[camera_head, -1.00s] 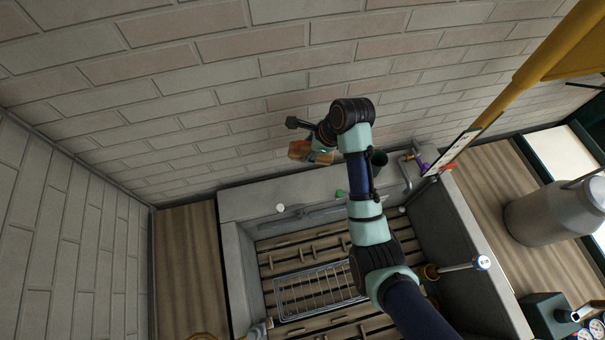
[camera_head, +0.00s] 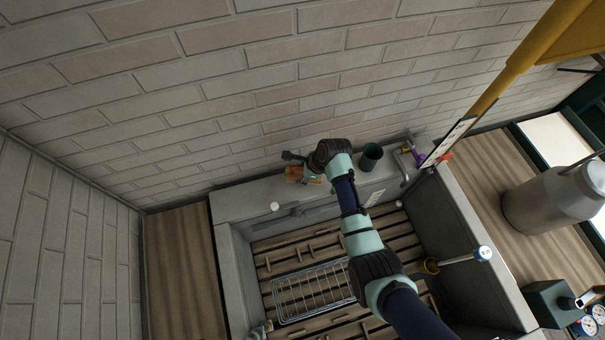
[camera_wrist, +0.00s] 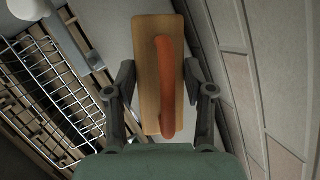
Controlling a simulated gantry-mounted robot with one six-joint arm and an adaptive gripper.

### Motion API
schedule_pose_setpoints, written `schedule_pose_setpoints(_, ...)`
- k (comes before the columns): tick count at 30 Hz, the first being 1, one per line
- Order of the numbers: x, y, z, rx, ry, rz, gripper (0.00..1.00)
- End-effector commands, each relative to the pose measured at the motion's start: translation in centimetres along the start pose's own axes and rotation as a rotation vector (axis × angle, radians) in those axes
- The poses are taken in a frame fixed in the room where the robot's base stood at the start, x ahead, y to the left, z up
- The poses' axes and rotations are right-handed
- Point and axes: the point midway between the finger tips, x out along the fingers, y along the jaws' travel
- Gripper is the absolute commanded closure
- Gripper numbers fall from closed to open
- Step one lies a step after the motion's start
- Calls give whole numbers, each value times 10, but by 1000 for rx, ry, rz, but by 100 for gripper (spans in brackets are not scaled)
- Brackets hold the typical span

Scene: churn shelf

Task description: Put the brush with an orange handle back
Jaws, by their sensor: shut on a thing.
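The brush (camera_wrist: 149,85) is a flat wooden block with an orange handle along it. In the wrist view it lies lengthwise between the two fingers of my gripper (camera_wrist: 160,84), which is shut on its sides. In the head view the brush (camera_head: 294,174) shows as a small orange-brown shape at the back ledge (camera_head: 240,197) of the stone sink, close to the brick wall. I cannot tell whether it touches the ledge. My gripper (camera_head: 311,176) is partly hidden by my wrist.
A dark cup (camera_head: 371,157) stands on the ledge right of my wrist, with a tap (camera_head: 405,170) beyond it. A small white round thing (camera_head: 274,206) is on the ledge to the left. A wire rack (camera_head: 312,291) lies in the sink.

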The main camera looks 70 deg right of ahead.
Motion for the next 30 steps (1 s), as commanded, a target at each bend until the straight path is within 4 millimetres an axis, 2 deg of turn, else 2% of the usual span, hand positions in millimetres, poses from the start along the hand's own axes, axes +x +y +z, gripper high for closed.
schedule_pose_setpoints(2, 1, 0, 0, 0, 0, 0, 100)
schedule_pose_setpoints(9, 33, 6, -14, 0, 0, 0, 100)
schedule_pose_setpoints(19, 36, 6, -15, 0, 0, 0, 100)
schedule_pose_setpoints(20, 36, 6, -15, 0, 0, 0, 44)
schedule_pose_setpoints(24, 36, 6, -15, 0, 0, 0, 22)
schedule_pose_setpoints(30, 36, 6, -15, 0, 0, 0, 22)
